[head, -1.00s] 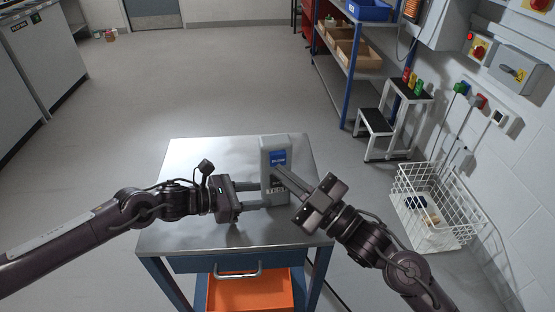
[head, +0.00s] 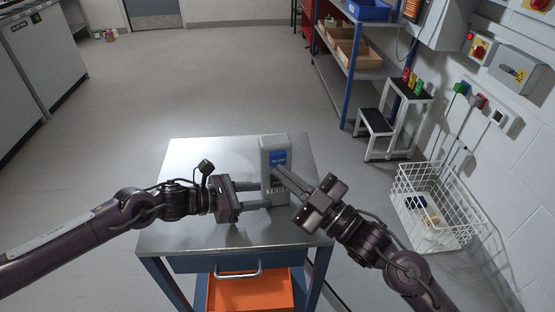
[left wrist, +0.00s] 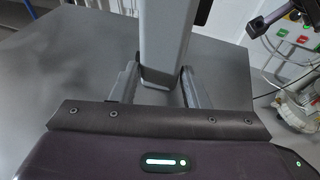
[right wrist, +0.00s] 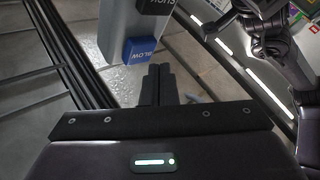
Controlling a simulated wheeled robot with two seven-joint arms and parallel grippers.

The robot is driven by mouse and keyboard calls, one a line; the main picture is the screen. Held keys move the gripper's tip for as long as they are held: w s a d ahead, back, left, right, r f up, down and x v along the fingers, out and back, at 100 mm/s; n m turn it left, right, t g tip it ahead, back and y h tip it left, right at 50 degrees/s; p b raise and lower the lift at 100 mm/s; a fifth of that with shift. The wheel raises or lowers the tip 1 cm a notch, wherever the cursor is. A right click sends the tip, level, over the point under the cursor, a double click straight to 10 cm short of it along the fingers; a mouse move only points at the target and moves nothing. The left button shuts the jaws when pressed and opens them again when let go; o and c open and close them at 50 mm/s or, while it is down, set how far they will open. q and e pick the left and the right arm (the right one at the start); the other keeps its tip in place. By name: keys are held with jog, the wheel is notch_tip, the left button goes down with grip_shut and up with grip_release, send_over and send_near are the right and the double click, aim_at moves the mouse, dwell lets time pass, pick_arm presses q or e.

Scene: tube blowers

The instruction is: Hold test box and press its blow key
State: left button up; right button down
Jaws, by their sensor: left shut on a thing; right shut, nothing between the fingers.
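The test box (head: 274,143) is a tall grey unit standing upright on the steel-topped table, with a blue label on its front. My left gripper (head: 264,195) is shut on its lower part from the left. In the left wrist view the box's grey body (left wrist: 165,45) rises between the two fingers. My right gripper (head: 276,172) is shut and empty, its fingertips at the front of the box. In the right wrist view the blue key marked BLOW (right wrist: 141,51) is just beside the closed fingertips (right wrist: 159,68); I cannot tell whether they touch.
The steel table (head: 200,160) is otherwise bare on top, with an orange bin (head: 250,292) below. A white wire basket (head: 435,215) and a step stool (head: 385,125) stand on the right. A shelf (head: 345,60) with boxes is behind.

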jog(key=shift+w, duration=0.1)
jog(key=shift+w, duration=0.3)
jog(key=shift+w, duration=0.55)
dwell(0.7)
jog(key=shift+s, duration=1)
jog(key=s, duration=0.5)
jog(key=shift+d, duration=0.25)
dwell(0.4)
